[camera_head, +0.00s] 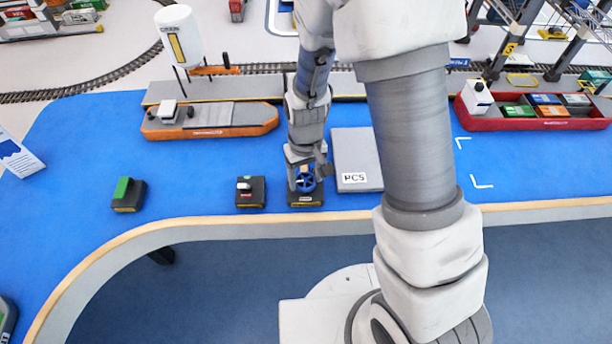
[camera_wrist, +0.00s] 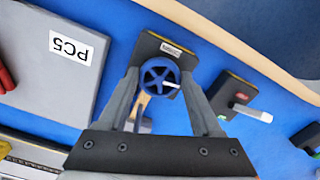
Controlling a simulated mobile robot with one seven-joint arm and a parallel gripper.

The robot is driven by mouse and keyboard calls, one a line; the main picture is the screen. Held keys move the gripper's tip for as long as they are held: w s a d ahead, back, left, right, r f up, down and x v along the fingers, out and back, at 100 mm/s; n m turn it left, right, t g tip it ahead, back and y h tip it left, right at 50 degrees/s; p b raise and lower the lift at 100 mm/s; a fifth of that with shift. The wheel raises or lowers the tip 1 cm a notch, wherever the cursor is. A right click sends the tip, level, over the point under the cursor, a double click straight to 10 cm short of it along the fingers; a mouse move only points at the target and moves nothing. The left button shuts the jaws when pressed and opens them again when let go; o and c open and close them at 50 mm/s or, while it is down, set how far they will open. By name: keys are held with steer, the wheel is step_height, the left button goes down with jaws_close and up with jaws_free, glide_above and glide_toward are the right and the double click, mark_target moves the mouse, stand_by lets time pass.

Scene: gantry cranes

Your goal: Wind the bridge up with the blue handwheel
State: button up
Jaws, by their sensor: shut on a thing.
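The blue handwheel (camera_head: 306,183) stands on a small dark box with a white label near the table's front edge. In the wrist view, the spoked blue wheel (camera_wrist: 158,73) with a pale handle peg sits between the two grey fingers of my gripper (camera_wrist: 160,78). My gripper (camera_head: 304,173) is shut on the wheel's rim from both sides. A tan strip and a grey piece show below the wheel in the wrist view; I cannot tell what they are. I cannot tell which part is the bridge; crane legs (camera_head: 510,42) show at the top right.
A grey plate marked PC5 (camera_head: 357,160) lies close right of the wheel. A dark box with a lever (camera_head: 251,191) and a box with a green switch (camera_head: 128,194) stand left. An orange ship (camera_head: 209,121) and a red ship (camera_head: 536,110) lie behind. Blue table between is clear.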

steer(key=m, duration=0.3)
steer(key=shift+a+r+m, duration=0.1)
steer(key=shift+m, duration=0.3)
steer(key=m+p, duration=0.1)
steer(key=m, duration=0.2)
steer(key=shift+m, duration=0.3)
steer(key=m+p, duration=0.3)
steer(key=m, duration=0.3)
steer(key=shift+a, duration=0.15)
steer(key=m+p, duration=0.2)
steer(key=m, duration=0.2)
steer(key=shift+w+r, duration=0.1)
steer(key=m+p, duration=0.2)
steer(key=m, duration=0.1)
steer(key=shift+m, duration=0.3)
steer(key=m+p, duration=0.2)
steer(key=m, duration=0.1)
steer(key=shift+w, duration=0.15)
steer(key=shift+m+p, duration=0.85)
steer(key=shift+m, duration=0.95)
